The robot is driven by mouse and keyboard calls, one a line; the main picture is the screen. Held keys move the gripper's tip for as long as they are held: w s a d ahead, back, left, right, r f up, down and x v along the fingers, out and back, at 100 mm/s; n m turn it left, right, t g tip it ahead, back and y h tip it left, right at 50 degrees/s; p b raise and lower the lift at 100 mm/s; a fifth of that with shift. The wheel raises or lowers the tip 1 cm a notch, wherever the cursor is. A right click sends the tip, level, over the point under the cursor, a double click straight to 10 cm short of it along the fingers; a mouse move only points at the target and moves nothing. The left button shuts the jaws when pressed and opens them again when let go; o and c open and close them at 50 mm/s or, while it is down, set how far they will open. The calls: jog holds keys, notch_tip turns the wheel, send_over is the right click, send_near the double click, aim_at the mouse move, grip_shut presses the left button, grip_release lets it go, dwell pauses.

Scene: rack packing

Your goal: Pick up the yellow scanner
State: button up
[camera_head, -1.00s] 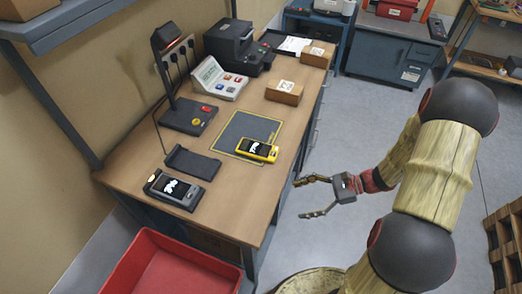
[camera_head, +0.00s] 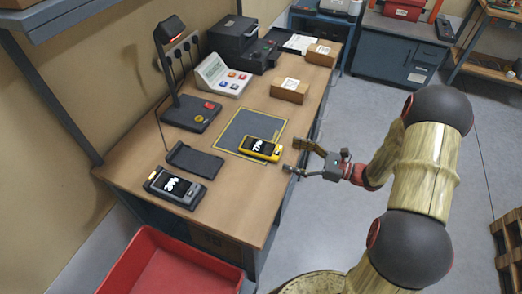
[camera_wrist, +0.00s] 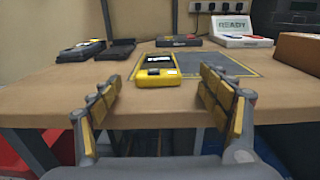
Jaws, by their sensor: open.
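The yellow scanner (camera_head: 262,149) lies flat on the wooden bench, at the near right corner of a dark mat with a yellow border (camera_head: 238,134). Its dark screen shows white digits. In the wrist view the yellow scanner (camera_wrist: 158,71) lies ahead, between my two fingers and beyond their tips. My gripper (camera_head: 296,158) is open and empty at the bench's right edge, just right of the scanner and apart from it. The wrist view shows both fingers of my gripper (camera_wrist: 160,88) spread wide.
A grey scanner (camera_head: 175,187) and a black cradle (camera_head: 194,160) lie left of the mat on the bench (camera_head: 222,209). A lamp stand (camera_head: 192,112), a keypad device (camera_head: 221,76) and small boxes (camera_head: 289,90) stand farther back. A red bin (camera_head: 170,268) is on the floor in front.

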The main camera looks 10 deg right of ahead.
aim_at(279, 151)
jog(key=shift+b+x, duration=1.15)
jog(key=shift+x, duration=1.55)
jog(key=shift+s+a+f, duration=0.1)
jog(key=shift+s+f, duration=0.05)
jog(key=shift+s, duration=0.05)
jog(key=shift+c, duration=1.4)
jog(key=c, duration=1.1)
jog(key=shift+c, duration=0.4)
